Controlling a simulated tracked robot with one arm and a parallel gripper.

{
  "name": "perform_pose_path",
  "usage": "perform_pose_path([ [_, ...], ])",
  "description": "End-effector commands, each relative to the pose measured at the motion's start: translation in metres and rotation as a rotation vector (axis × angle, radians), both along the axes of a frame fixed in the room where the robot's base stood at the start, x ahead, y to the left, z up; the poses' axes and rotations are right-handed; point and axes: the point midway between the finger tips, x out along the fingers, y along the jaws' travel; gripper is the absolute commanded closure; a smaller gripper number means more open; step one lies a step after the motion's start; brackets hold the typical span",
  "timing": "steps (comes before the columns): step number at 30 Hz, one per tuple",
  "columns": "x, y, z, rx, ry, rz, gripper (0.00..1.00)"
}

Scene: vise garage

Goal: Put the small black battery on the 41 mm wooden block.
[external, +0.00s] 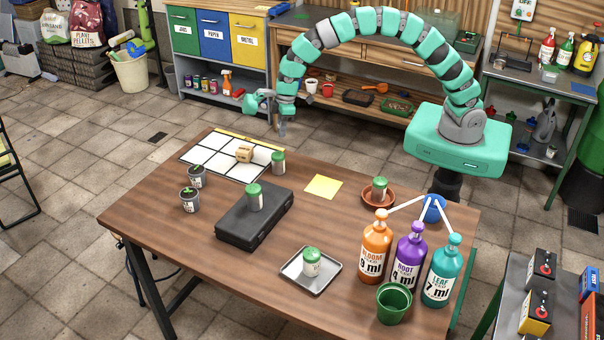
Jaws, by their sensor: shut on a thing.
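The wooden block (244,154) sits on the white gridded mat (208,158) at the back left of the table. My gripper (283,127) points down above and beyond the table's back edge, to the right of the block and apart from it. Its fingers are close together on something too small to make out. I cannot pick out a small black battery on the table; it may be hidden between the fingers. Larger black-and-red (543,266) and yellow-and-black (535,311) batteries stand on a side bench at the lower right.
Green-lidded jars stand beside the mat (278,163), on a black case (232,237), on a metal tray (330,286) and in a clay saucer (364,199). Pump bottles (375,255) crowd the right side. A yellow note (323,187) lies mid-table with bare wood around it.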

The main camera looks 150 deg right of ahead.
Motion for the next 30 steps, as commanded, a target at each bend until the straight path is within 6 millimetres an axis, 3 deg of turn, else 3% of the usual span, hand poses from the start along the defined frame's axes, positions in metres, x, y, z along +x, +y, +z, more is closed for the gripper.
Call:
perform_pose_path([
  [12,0.029,-0.047,-0.005,-0.005,-0.002,-0.001,1.0],
  [30,0.059,-0.096,-0.011,-0.004,-0.002,0.0,1.0],
])
